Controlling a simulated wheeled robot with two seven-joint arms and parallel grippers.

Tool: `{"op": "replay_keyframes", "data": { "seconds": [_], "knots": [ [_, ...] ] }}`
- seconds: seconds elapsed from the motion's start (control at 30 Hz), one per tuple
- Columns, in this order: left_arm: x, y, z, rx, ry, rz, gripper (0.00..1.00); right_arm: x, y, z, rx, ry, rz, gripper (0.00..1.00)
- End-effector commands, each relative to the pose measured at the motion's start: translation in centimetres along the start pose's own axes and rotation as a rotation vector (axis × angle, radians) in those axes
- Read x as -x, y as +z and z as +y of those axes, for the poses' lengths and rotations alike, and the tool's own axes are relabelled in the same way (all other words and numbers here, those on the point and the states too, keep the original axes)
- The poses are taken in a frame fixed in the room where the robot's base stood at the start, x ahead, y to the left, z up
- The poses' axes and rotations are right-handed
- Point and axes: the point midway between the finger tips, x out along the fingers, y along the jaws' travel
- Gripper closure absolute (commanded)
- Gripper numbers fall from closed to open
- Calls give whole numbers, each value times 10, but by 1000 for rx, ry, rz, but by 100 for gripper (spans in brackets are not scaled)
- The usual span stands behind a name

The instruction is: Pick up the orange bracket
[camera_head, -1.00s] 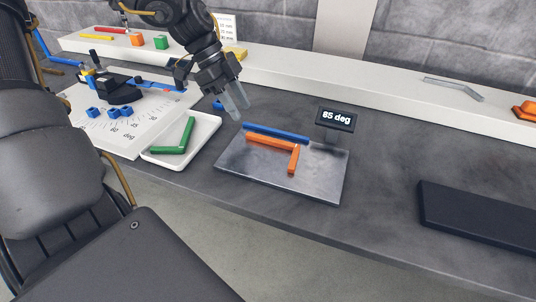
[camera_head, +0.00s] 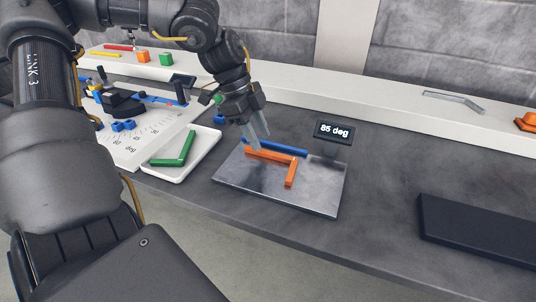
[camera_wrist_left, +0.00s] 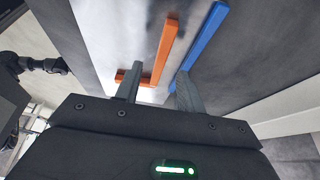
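The orange bracket (camera_head: 290,173), an L-shaped bar, lies on the grey metal plate (camera_head: 320,200). In the left wrist view the bracket (camera_wrist_left: 164,50) shows its long arm in line with the gap between the fingers and its short arm partly behind one finger. My left gripper (camera_head: 262,143) is open and empty, pointing down above the bracket's left end. Its two fingers also show apart in the left wrist view (camera_wrist_left: 158,88). I cannot tell its exact height above the bracket. A dark arm part, seemingly my right arm, shows at the left wrist view's left edge; its fingers are unclear.
A blue bar (camera_head: 288,148) lies beside the bracket along the plate's back edge. A sign (camera_head: 334,132) reading "85 deg" stands behind. A white tray (camera_head: 207,155) with a green bracket (camera_head: 184,150) is to the left. A black slab (camera_head: 480,230) lies right; the table between is clear.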

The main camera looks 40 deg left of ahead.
Motion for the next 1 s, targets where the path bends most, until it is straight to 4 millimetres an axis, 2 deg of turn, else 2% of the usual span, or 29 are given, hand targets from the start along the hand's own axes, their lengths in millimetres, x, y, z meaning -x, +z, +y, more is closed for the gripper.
{"op": "replay_keyframes", "data": {
  "seconds": [0.1,0.2,0.5,0.8,1.0],
  "knots": [
    [-21,-2,1,0,6,-2,61,0,-1,0,0,0,-1,65],
    [-31,-3,1,-1,3,-1,61,2,-1,0,-1,1,-4,65],
    [-35,-3,0,-1,0,0,61,8,-5,1,-2,2,11,65],
    [-35,-3,0,-1,0,0,99,6,0,2,-1,4,0,65],
    [-34,-4,0,-2,-1,1,100,6,2,2,-1,4,-3,65]
  ]
}}
